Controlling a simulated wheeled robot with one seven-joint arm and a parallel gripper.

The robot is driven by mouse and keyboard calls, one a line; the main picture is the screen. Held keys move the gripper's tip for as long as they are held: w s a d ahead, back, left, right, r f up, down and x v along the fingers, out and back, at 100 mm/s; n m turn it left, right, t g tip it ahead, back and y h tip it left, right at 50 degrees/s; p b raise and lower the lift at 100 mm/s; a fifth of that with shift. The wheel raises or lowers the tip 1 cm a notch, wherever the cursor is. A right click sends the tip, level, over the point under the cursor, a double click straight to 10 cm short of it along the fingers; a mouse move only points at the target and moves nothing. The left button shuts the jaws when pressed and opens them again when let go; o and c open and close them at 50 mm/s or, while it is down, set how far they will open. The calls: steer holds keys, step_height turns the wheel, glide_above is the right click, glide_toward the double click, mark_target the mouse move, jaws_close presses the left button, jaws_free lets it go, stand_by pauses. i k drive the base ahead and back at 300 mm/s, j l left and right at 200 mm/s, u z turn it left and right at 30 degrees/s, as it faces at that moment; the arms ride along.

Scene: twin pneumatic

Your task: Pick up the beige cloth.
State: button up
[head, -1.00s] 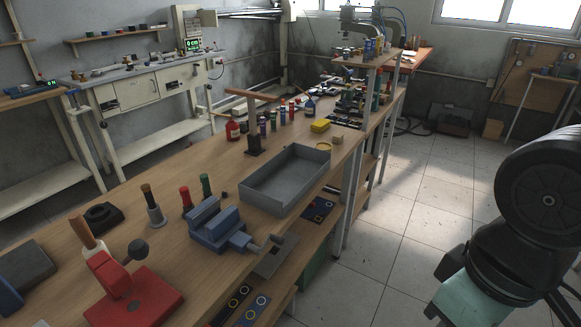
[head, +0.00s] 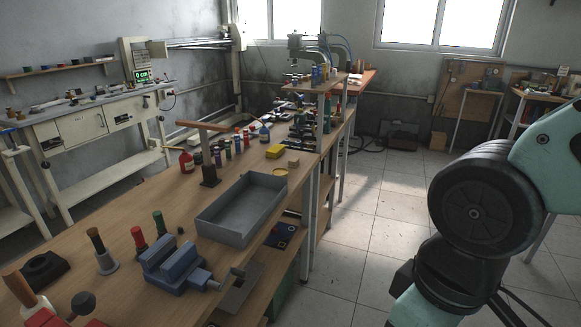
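I cannot make out a cloth for certain in the head view. A small beige piece (head: 293,163) lies on the long wooden workbench (head: 125,215), beside a yellow item (head: 275,151) and behind the grey tray (head: 240,211). It looks blocky, and I cannot tell whether it is folded cloth. My arm links show at the right, over the floor and apart from the bench. My gripper is outside the picture.
A blue vise (head: 172,265) stands on the bench in front of the tray. Several bottles and a T-shaped stand (head: 208,170) are behind the tray. Open tiled floor (head: 375,225) runs along the bench's right side. A second bench (head: 85,135) is at the left wall.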

mark_target(293, 162)
steer(key=u, duration=0.25)
steer(key=i+l+u, duration=0.15)
steer(key=u, duration=0.25)
steer(key=i+l+u, duration=0.25)
steer(key=u, duration=0.2)
steer(key=i+l+u, duration=0.1)
steer(key=l, duration=0.25)
steer(key=i+l+u, duration=0.1)
steer(key=i+l, duration=0.15)
steer(key=l, duration=0.15)
steer(key=i+l+u, duration=0.15)
steer(key=l, duration=0.25)
steer(key=i+l+u, duration=0.1)
steer(key=l, duration=0.3)
steer(key=i+l+u, duration=0.1)
steer(key=l, duration=0.3)
steer(key=i+l, duration=0.1)
steer(key=l, duration=0.25)
steer(key=i+l, duration=0.1)
steer(key=l, duration=0.2)
steer(key=i+l, duration=0.1)
steer(key=l, duration=0.25)
steer(key=i+l, duration=0.1)
steer(key=l, duration=0.2)
